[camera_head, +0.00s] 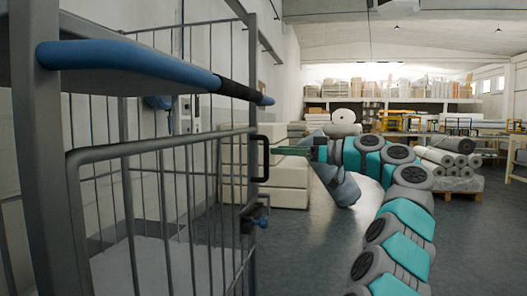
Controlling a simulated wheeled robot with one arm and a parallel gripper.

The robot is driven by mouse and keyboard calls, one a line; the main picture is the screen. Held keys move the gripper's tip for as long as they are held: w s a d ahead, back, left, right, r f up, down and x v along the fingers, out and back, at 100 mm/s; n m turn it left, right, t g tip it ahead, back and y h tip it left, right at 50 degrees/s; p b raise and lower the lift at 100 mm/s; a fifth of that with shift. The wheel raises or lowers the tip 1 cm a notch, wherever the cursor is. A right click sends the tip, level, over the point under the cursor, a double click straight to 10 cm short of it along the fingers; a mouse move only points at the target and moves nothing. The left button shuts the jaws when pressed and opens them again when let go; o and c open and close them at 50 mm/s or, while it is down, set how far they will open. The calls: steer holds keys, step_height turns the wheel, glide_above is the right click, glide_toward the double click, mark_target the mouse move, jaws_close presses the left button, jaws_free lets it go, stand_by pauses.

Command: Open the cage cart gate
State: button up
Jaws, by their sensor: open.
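The grey wire cage cart (40,160) fills the left of the head view, close to me. Its gate (160,144) is a tubular frame with upright bars. A black D-shaped handle (266,158) stands on the gate's right edge. I cannot tell whether the gate stands slightly ajar.
A blue bar with a black sleeve (155,67) crosses above the gate. Pale stacked blocks (284,182) stand behind the gripper. Wadding rolls (450,152) lie on a pallet (460,187) at the right. Loaded shelves (385,102) line the back. Grey floor (300,250) is clear beside the cart.

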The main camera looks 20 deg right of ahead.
mark_target(266, 178)
steer(key=x, duration=0.5)
steer(key=shift+w+a, duration=0.15)
steer(key=shift+c, duration=0.3)
jaws_close()
stand_by(0.9)
